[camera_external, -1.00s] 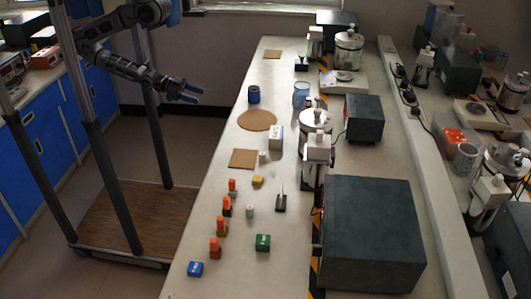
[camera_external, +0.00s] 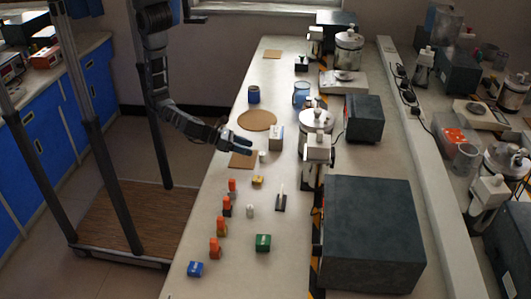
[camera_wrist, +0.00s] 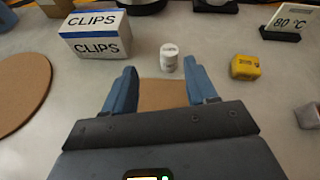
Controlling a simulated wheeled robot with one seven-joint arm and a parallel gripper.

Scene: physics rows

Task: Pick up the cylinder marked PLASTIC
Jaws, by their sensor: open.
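A small white cylinder (camera_wrist: 169,57) stands upright on the bench in the wrist view, just beyond my fingertips. Dark marking shows on its side, too small to read for sure. In the external view the white cylinder (camera_external: 262,155) stands by the right edge of the square cork mat. My gripper (camera_external: 248,145) hangs over that mat, left of the cylinder. In the wrist view my gripper (camera_wrist: 160,72) is open, with blue fingers spread and nothing between them. A second small pale cylinder (camera_external: 250,211) stands nearer the camera; its marking cannot be read.
A CLIPS box (camera_wrist: 95,35) stands left of the white cylinder, and a yellow block (camera_wrist: 245,67) right of it. A round cork mat (camera_external: 257,119) lies beyond. Orange-topped items (camera_external: 216,245) line the near left.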

